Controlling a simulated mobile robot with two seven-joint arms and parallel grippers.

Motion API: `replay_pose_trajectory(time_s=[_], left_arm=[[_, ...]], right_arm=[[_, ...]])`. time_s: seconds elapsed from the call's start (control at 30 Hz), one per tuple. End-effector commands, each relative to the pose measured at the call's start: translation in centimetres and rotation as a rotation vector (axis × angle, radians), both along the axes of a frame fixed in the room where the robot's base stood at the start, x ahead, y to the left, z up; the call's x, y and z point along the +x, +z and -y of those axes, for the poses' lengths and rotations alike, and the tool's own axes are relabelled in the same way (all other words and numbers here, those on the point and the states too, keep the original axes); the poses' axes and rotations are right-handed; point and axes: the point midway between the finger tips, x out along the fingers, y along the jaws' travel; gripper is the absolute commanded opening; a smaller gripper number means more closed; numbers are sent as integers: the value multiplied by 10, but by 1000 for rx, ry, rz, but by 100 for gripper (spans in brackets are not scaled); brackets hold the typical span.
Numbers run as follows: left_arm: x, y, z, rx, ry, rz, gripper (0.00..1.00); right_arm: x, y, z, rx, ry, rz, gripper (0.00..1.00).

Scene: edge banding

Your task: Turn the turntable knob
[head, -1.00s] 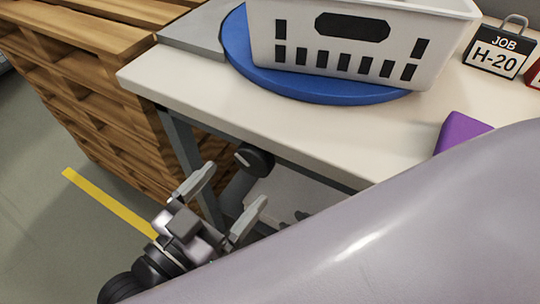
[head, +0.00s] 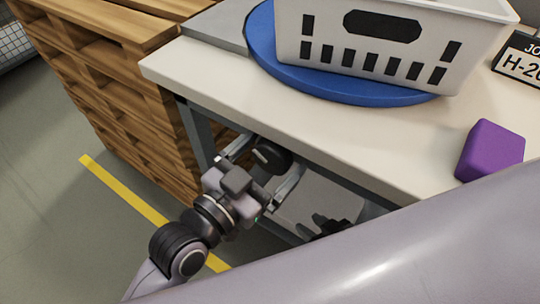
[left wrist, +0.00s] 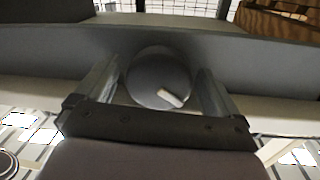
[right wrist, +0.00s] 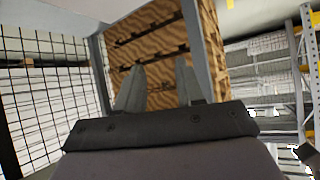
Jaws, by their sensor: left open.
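The turntable knob (head: 272,157) is a dark round knob with a white pointer mark, on the grey side under the table's front edge. In the left wrist view the knob (left wrist: 150,72) sits between my two fingers, its mark pointing to the lower right. My left gripper (head: 264,160) is open, one finger on each side of the knob, with gaps showing on both sides. The blue turntable (head: 345,90) lies on the table under a white basket (head: 300,40). My right gripper (right wrist: 160,66) is empty, its fingers apart, pointing toward wooden pallets.
A purple block (head: 490,150) and a JOB H-20 sign (head: 520,65) stand on the pale tabletop (head: 400,150). Stacked wooden pallets (head: 95,60) stand left of the table. My own arm link covers the lower right of the head view.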

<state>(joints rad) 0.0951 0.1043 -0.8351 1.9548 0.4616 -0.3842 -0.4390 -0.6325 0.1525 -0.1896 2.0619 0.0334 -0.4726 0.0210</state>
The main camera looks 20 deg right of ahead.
Motion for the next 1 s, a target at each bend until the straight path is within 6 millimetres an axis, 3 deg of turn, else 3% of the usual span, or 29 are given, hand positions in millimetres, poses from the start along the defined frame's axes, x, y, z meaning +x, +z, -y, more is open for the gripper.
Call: replay_pose_trajectory(time_s=[0.27,0.43,0.47,1.0], left_arm=[[1,0,1,0,0,0,96],[1,0,1,0,0,0,44],[1,0,1,0,0,0,41],[1,3,1,-104,-1,-136,41]], right_arm=[[4,4,-1,1,2,12,38],[3,3,-1,1,3,9,38],[3,2,-1,1,3,9,38],[-8,4,3,0,-7,-26,38]])
